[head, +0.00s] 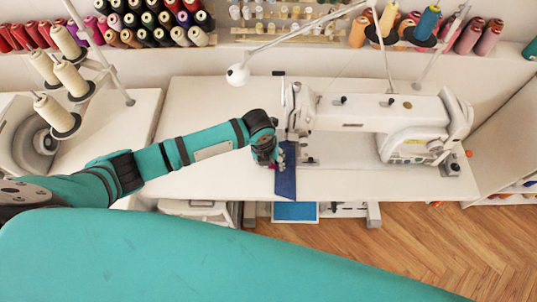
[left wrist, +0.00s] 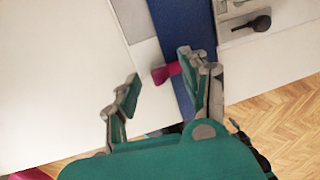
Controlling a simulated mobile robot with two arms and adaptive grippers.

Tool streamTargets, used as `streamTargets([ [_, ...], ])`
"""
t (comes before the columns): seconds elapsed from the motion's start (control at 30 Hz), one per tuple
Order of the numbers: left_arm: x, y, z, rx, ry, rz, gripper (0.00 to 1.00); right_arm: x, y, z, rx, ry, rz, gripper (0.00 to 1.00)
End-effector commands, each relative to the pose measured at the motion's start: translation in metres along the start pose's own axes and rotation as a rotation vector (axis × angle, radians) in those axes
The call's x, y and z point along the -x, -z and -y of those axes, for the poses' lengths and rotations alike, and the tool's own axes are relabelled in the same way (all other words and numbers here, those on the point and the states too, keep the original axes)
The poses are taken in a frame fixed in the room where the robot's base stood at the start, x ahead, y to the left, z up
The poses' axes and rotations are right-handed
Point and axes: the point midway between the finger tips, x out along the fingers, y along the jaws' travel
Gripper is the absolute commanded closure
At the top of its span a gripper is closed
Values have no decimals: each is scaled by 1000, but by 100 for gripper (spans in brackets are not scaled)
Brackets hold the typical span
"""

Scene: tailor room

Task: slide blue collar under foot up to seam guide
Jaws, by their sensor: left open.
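The blue collar (head: 286,178) is a dark blue strip lying on the white sewing table at the needle end of the machine, its near end at the table's front edge. It also shows in the left wrist view (left wrist: 180,22). A small crimson block (left wrist: 161,74), perhaps the seam guide, sits at the collar's left edge. My left gripper (head: 274,162) is over the collar's left side. In the left wrist view its open fingers (left wrist: 157,88) stand either side of the block, the right finger over the collar. The foot is hard to make out. My right gripper is out of view.
The white sewing machine (head: 385,118) stands right of the collar. A jointed lamp (head: 238,74) hangs above and behind my left gripper. Cream thread cones (head: 58,118) stand at the left. The table (head: 205,170) left of the collar is clear.

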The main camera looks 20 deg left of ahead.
Motion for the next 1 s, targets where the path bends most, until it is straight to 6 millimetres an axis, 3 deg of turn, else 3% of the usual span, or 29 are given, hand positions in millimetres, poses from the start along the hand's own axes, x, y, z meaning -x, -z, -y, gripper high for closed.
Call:
streamTargets([
  [0.5, 98, -1, 0, 0, 1, 3, 54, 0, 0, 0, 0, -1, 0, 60],
  [0.67, 112, 0, 0, -1, 0, 2, 54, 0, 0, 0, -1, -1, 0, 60],
  [0.87, 114, 0, 0, 1, 0, 0, 54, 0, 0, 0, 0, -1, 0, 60],
  [1.0, 110, 14, 9, 84, 32, -5, 54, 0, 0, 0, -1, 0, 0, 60],
])
